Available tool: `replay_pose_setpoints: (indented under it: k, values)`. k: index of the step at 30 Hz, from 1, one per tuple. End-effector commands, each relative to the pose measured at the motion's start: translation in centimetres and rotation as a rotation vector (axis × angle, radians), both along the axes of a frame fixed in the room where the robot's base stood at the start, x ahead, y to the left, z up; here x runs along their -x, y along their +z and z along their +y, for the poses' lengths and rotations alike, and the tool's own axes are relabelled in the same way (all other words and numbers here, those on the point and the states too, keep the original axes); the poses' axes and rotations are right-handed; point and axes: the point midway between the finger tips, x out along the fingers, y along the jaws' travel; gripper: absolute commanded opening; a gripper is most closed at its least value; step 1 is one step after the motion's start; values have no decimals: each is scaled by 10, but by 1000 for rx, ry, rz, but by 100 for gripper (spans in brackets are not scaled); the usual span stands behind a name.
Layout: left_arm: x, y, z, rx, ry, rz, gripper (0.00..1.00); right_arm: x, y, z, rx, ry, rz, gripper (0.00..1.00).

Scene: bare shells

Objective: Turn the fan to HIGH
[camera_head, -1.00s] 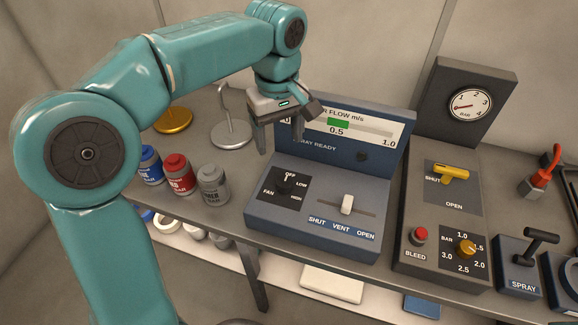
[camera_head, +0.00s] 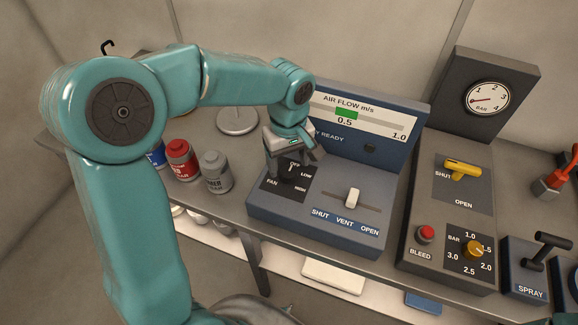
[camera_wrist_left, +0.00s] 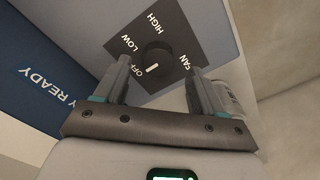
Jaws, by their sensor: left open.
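The fan knob (camera_wrist_left: 157,58) is a dark round knob on a black plate marked OFF, LOW, HIGH and FAN. Its white pointer line points toward OFF in the left wrist view. The plate (camera_head: 297,192) sits on the left of the blue sloped console (camera_head: 268,212). My left gripper (camera_head: 290,170) is open just above the plate and partly hides the knob in the head view. In the wrist view its two fingers stand on either side of the knob; contact cannot be told. My right gripper is not in view.
A vent slider (camera_head: 352,198) is right of the plate. The air flow display (camera_head: 357,121) stands behind. Grey (camera_head: 216,172) and red (camera_head: 182,160) cans stand left of the console. A grey panel with a yellow handle (camera_head: 462,169) and orange knob (camera_head: 473,250) is right.

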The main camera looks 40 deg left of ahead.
Motion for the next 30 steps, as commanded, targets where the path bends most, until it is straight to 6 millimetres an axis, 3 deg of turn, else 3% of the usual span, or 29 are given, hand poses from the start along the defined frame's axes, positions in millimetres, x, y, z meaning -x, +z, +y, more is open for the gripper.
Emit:
replay_pose_setpoints:
  k: [6,16,17,21,22,30]
  values:
    - [-2,-27,1,0,-1,2,69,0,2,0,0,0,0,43]
    - [-3,-32,1,0,0,0,69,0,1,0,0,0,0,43]
    - [-3,-32,1,0,0,0,66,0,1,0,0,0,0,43]
    - [-3,-32,1,0,0,0,20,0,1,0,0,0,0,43]
    - [-3,-32,1,0,0,0,13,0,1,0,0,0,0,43]
    - [-3,-32,1,0,-18,0,13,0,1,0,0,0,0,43]
